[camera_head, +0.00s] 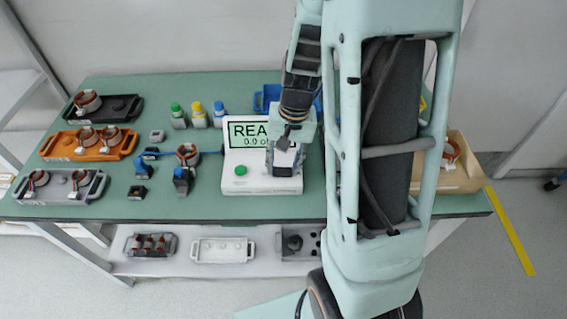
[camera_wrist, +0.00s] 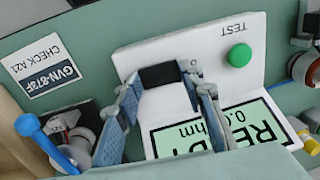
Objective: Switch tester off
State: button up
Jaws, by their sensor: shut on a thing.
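The white tester (camera_head: 262,184) stands on the green bench; it fills the middle of the wrist view (camera_wrist: 225,30). A black block, seemingly the switch (camera_wrist: 160,75), sits on the same panel, away from the button. My gripper (camera_wrist: 163,78) is over the tester's right side in the head view, its fingertips closed on both sides of this black block.
Black, orange (camera_head: 90,153) and grey trays lie further left. A wooden box (camera_head: 465,170) is at right, partly behind my arm. A labelled plate (camera_wrist: 45,70) shows in the wrist view.

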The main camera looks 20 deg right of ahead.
jog(key=h+p, duration=0.1)
jog(key=p, duration=0.2)
jog(key=shift+a+r, duration=0.25)
jog(key=shift+r, duration=0.1)
jog(key=shift+w+a+f+g+h+p, duration=0.15)
jog(key=shift+g+h+p, duration=0.1)
jog(key=shift+h+p, duration=0.3)
jog(key=shift+s+a+f+g+h+p, duration=0.15)
jog(key=shift+g+h+p, duration=0.1)
jog(key=shift+h+p, duration=0.25)
jog(key=shift+w+d, duration=0.1)
jog(key=o, duration=1.2)
jog(key=shift+c, duration=0.2)
jog(key=shift+r, duration=0.1)
notch_tip(320, 180, up, 12)
jog(key=a, duration=0.1)
jog(key=shift+w+a, duration=0.25)
